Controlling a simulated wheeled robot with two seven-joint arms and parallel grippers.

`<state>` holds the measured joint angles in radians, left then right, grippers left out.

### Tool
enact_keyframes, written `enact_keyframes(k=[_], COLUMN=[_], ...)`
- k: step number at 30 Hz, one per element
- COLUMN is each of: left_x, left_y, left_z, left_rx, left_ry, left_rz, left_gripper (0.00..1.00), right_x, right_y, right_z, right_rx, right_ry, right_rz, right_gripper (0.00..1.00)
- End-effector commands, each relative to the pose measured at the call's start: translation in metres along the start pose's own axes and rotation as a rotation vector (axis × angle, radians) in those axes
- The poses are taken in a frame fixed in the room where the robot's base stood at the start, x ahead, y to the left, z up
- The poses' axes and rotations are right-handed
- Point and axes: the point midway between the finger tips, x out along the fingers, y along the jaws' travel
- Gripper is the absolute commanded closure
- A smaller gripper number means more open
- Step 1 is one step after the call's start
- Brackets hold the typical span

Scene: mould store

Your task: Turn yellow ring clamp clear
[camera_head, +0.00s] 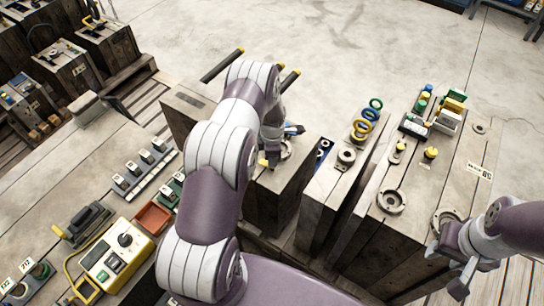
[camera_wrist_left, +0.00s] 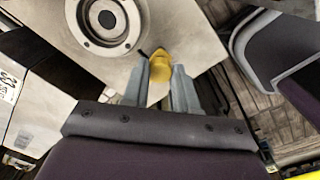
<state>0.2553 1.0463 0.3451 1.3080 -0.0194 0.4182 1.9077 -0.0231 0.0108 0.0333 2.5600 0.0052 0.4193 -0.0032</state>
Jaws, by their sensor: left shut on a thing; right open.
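The yellow clamp (camera_wrist_left: 159,68) is a small rounded yellow piece at the edge of a mould block's top, beside a round metal ring (camera_wrist_left: 105,22) with a dark centre hole. My left gripper (camera_wrist_left: 160,85) is shut on it, its two grey fingers on either side. In the head view a bit of the yellow clamp (camera_head: 263,162) shows beside my left gripper (camera_head: 271,152); my arm hides much of this block. The metal ring (camera_head: 286,150) shows partly there. My right gripper (camera_head: 448,268) is open at the lower right, apart from the blocks.
Blue, yellow and green loose rings (camera_head: 367,116) lie on the middle block. The right block (camera_head: 440,175) carries yellow knobs, metal rings and small boxes. A yellow control box (camera_head: 113,262) and a red tray (camera_head: 153,218) are at left. Open floor (camera_head: 320,50) lies behind.

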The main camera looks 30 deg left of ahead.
Motion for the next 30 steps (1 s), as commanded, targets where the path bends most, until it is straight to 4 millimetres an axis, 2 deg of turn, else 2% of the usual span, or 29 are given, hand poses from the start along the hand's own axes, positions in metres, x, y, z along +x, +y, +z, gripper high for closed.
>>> enact_keyframes(k=[9, 10, 12, 20, 23, 26, 30], left_x=[0.001, 0.001, 0.001, 0.000, -0.006, -0.024, -0.062], left_y=[-0.001, -0.001, -0.001, 0.000, 0.000, 0.001, 0.001], left_z=[0.000, 0.000, 0.000, 0.000, 0.000, 0.001, 0.001], left_rx=[0.000, 0.000, 0.000, 0.000, 0.000, 0.000, 0.000], left_ry=[0.001, 0.001, 0.001, 0.000, 0.000, -0.001, -0.002], left_rz=[-0.002, -0.002, -0.002, -0.001, 0.000, 0.004, 0.005], left_gripper=[1.00, 0.69, 0.46, 0.46, 0.46, 0.46, 0.46], right_x=[0.000, 0.000, 0.000, 0.000, 0.000, -0.001, -0.002], right_y=[0.000, 0.000, 0.000, 0.000, 0.000, 0.000, 0.000], right_z=[0.000, 0.000, 0.000, 0.000, 0.000, 0.000, 0.000], right_rx=[0.000, 0.000, 0.000, 0.000, 0.000, 0.000, 0.000], right_ry=[0.000, 0.000, 0.000, 0.000, 0.000, 0.000, 0.000], right_rz=[0.000, 0.000, 0.000, 0.000, 0.000, 0.000, 0.000], right_gripper=[0.57, 0.57, 0.57, 0.57, 0.57, 0.57, 0.57])
